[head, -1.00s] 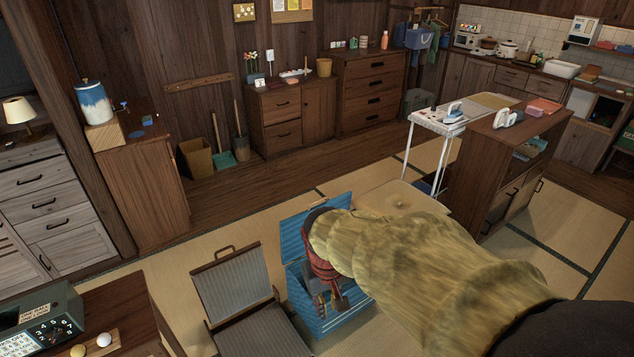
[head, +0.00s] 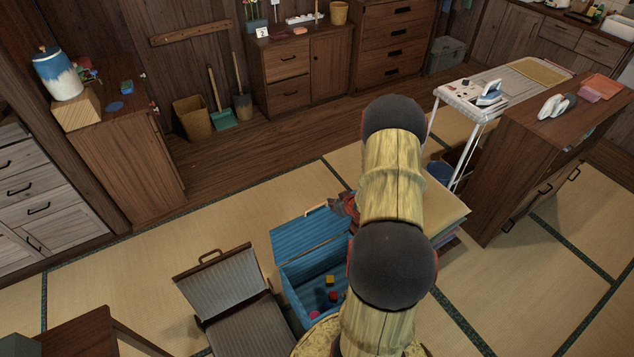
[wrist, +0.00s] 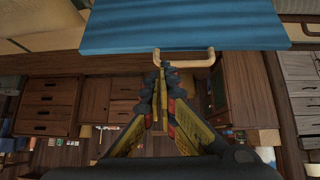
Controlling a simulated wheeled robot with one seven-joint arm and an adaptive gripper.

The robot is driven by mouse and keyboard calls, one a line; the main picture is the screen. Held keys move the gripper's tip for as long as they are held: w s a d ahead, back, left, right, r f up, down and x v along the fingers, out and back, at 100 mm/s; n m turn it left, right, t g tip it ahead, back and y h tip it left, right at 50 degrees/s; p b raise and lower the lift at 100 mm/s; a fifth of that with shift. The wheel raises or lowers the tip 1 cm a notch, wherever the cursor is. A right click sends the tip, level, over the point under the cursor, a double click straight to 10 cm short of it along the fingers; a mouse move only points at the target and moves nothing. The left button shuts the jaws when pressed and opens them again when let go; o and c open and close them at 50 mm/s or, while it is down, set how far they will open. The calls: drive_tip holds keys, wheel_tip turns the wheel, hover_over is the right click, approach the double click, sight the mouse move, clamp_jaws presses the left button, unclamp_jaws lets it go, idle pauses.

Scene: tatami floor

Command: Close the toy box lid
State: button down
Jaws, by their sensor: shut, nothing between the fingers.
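The blue toy box (head: 292,298) stands on the tatami, with several small coloured blocks inside. Its blue lid (head: 305,236) is open and tilted up at the far side, with a pale handle (head: 316,207) on its upper edge. In the wrist view the lid (wrist: 190,27) fills the top, and its handle (wrist: 197,62) shows close to my shut, empty fingertips (wrist: 161,70). I cannot tell whether they touch it. In the head view my gripper (head: 344,206) is beside the lid's upper right, mostly hidden by my arm.
A low cushion-topped stack (head: 450,212) is right of my arm. A wooden shelf unit (head: 510,165) and an ironing board (head: 470,110) stand farther right. Tatami behind the lid is clear.

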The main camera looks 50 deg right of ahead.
drive_tip(key=w+r+t, duration=0.2)
drive_tip(key=w+r, duration=0.1)
drive_tip(key=r, duration=0.1)
drive_tip(key=b, duration=0.4)
hover_over(321, 207)
drive_tip(key=shift+w+f, duration=0.1)
drive_tip(key=shift+f, duration=3.6)
